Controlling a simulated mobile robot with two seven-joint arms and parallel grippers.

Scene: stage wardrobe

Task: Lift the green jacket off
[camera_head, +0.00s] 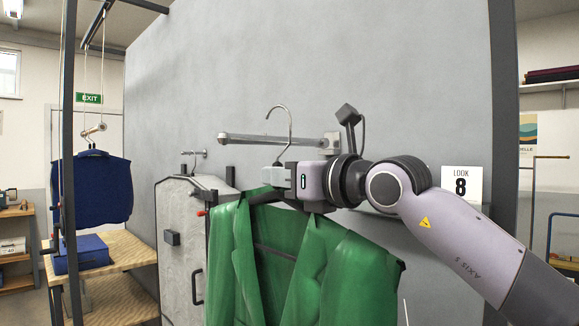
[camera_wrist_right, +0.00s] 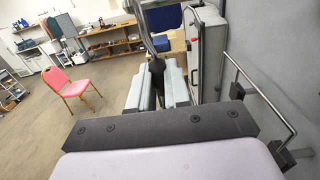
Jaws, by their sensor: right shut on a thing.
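The green jacket (camera_head: 320,268) hangs on a dark hanger in the head view, in front of the grey wall. The hanger's metal hook (camera_head: 290,125) rises above the wall rail (camera_head: 240,138); I cannot tell whether it touches the rail. My right gripper (camera_head: 274,177) is shut on the hanger just below the hook. In the right wrist view, its two fingers (camera_wrist_right: 157,88) close around the dark hanger neck (camera_wrist_right: 157,75). The jacket is not clearly seen in that view. My left gripper is not in view.
A grey case (camera_head: 178,240) stands against the wall, left of the jacket. A "LOOK 8" sign (camera_head: 461,183) is on the wall. A red chair (camera_wrist_right: 68,88) stands on open floor.

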